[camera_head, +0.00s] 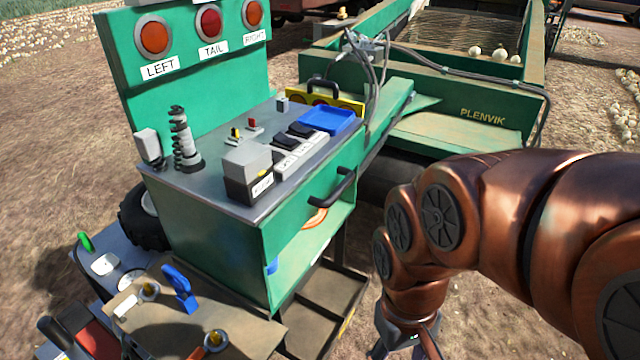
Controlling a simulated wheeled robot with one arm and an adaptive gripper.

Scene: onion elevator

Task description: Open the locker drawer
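The green locker (215,235) stands left of centre, with a grey worktop on it. Its drawer front (300,235) is on the side facing right, just under the worktop, and looks closed. A black bar handle (345,187) sticks out from it. An open green shelf space (315,250) lies below, with an orange round item partly visible. My gripper (405,352) is at the bottom edge, right of and below the handle, apart from it and pointing down. Its fingertips are cut off by the frame, so its opening is hidden.
On the worktop (210,195) are a blue tray (328,120), a grey-black box (248,172) and a spring (184,140). A brown open tray (335,290) sits low beside the locker. A green machine (460,130) stands behind. Bare ground lies right.

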